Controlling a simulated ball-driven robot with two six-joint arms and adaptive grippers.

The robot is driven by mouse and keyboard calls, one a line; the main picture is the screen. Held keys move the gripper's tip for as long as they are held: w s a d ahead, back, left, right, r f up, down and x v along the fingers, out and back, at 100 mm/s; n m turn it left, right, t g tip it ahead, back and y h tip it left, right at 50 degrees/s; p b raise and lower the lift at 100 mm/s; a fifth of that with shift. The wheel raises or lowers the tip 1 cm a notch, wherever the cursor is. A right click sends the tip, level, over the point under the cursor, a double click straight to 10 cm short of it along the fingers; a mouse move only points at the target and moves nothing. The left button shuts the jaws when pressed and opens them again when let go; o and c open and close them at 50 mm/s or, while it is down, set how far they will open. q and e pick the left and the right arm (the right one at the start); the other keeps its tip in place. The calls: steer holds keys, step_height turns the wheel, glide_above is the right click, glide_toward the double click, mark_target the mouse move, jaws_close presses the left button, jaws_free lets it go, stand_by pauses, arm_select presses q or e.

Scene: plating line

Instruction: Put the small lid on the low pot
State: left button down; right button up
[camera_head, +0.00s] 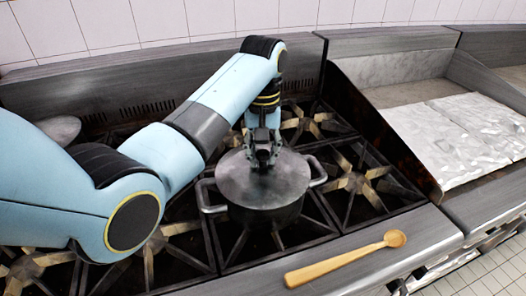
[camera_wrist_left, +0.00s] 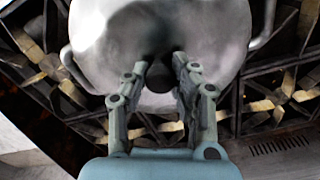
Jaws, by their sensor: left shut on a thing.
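The low pot (camera_head: 265,214) is dark grey with a loop handle on each side and stands on the stove. The small lid (camera_head: 240,187) is a grey disc over the pot's mouth, roughly level; I cannot tell whether it rests on the rim or hangs just above. My left gripper (camera_head: 262,160) points down at the lid's middle and is shut on its knob. In the left wrist view the dark knob (camera_wrist_left: 160,76) sits between the fingers, and the lid (camera_wrist_left: 205,30) hides most of the pot. My right gripper is not in view.
A wooden spoon (camera_head: 340,262) lies on the stove's front ledge. A grey round thing (camera_head: 60,129) at the back left is partly hidden by my arm. Burner grates (camera_head: 362,180) surround the pot. A metal wall and a counter with crumpled silvery sheets (camera_head: 455,140) are on the right.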

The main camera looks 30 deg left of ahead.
arm_select(q)
steer(key=c, duration=0.5)
jaws_free()
steer(key=shift+c, duration=0.2)
steer(key=shift+r, duration=4.05)
steer(key=shift+f, duration=0.15)
